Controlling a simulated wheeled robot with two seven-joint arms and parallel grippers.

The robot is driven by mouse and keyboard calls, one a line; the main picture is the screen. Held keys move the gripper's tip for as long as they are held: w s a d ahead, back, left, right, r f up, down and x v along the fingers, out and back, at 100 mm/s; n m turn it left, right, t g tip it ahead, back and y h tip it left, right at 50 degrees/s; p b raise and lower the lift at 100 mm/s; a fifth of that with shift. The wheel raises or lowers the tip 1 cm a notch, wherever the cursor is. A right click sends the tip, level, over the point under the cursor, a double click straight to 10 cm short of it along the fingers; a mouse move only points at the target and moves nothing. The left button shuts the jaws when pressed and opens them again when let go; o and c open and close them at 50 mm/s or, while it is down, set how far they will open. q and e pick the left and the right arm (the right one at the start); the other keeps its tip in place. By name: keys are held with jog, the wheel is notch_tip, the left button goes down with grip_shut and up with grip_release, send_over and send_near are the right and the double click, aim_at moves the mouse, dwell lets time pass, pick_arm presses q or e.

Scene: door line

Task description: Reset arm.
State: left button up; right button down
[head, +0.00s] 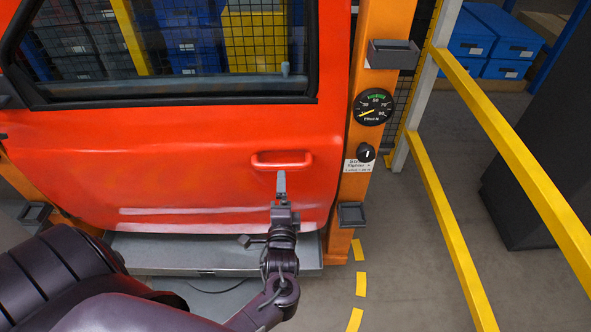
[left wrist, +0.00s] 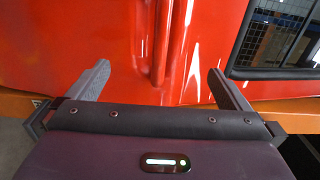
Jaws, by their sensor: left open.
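My left gripper (head: 281,184) is in front of the red car door (head: 200,170), just below its red pull handle (head: 281,160). In the left wrist view its two fingers (left wrist: 160,82) are spread wide apart with nothing between them but the red door panel behind. A vertical red raised bar, which looks like the handle (left wrist: 171,45), runs between and beyond the fingertips. I cannot tell from the head view whether the fingers touch the door. My right gripper is not in either view.
An orange post (head: 375,90) beside the door carries a gauge (head: 373,107) and a black knob (head: 366,153). A grey tray (head: 190,252) lies under the door. Yellow rails (head: 505,150) stand at right. The floor (head: 400,240) between post and rails is clear.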

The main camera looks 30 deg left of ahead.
pick_arm(q)
jog(key=s+d+f+n+g+h, duration=0.1)
jog(key=s+d+f+g+h, duration=0.15)
jog(key=f, duration=0.55)
jog(key=s+d+f+g+h, duration=0.1)
jog(key=s+f, duration=0.2)
jog(key=f, duration=0.5)
jog(key=s+d+f+n+g+h, duration=0.1)
jog(key=s+f+h, duration=0.1)
jog(key=f, duration=0.7)
jog(key=s+d+f+n+g+h, duration=0.1)
jog(key=s+f+n+g, duration=0.1)
jog(key=s+f, duration=0.4)
jog(key=s+f+n+g+h, duration=0.1)
jog(key=s+f+n+g, duration=0.2)
jog(key=s, duration=1.1)
jog(key=s+d+f+n+g+h, duration=0.1)
jog(key=s+f+g, duration=0.4)
jog(key=s+f, duration=0.5)
jog(key=shift+s+d+n+h, duration=0.3)
jog(key=shift+s+n+h, duration=0.1)
jog(key=shift+n, duration=0.3)
